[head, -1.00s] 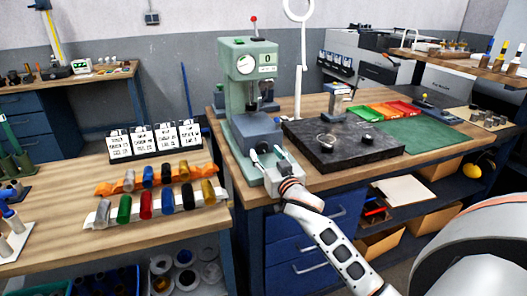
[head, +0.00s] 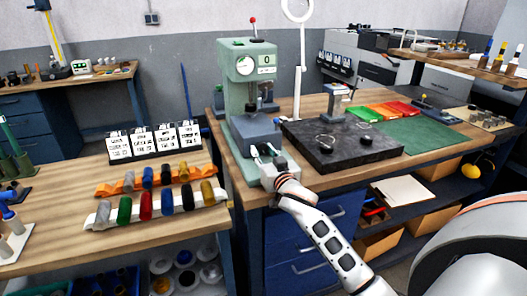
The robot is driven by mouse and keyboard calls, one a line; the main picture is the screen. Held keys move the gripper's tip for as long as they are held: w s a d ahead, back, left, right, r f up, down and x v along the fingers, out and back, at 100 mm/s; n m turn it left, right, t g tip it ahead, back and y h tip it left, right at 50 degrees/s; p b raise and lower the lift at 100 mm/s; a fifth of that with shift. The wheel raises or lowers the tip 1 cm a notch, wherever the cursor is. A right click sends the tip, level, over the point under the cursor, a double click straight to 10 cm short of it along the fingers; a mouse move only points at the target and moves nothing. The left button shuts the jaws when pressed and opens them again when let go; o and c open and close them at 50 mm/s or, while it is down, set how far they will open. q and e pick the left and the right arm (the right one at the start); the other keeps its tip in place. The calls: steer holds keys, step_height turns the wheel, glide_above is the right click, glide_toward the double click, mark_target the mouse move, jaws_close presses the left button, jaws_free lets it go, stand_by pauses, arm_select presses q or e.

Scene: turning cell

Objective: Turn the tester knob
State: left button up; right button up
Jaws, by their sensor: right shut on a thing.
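The tester (head: 237,95) is a tall green machine with a round dial and a small display on its head and a grey block on its base. It stands at the left end of the wooden bench. My right gripper (head: 264,151) reaches in from the lower right to the front of the tester's base, below the grey block. Its fingers are shut on the tester knob, which they and the gripper body mostly hide. My left gripper is not in view.
A dark stone plate (head: 340,143) with small round parts lies right of the tester. A green mat (head: 425,138) and coloured trays (head: 385,109) are beyond it. A side bench with racks of coloured handles (head: 157,205) stands at left, a narrow gap away.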

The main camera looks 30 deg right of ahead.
steer(key=m+p, duration=0.2)
steer(key=shift+r+p, duration=0.25)
steer(key=shift+p, duration=0.05)
steer(key=shift+f+m+p, duration=0.2)
steer(key=shift+m+p, duration=0.15)
steer(key=shift+m, duration=0.15)
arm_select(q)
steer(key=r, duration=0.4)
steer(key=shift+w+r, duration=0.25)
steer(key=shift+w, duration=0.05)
arm_select(e)
steer(key=o, duration=1.1)
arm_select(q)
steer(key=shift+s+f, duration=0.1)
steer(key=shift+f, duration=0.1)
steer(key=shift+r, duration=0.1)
arm_select(e)
steer(key=v, duration=1.2)
steer(key=shift+a, duration=0.1)
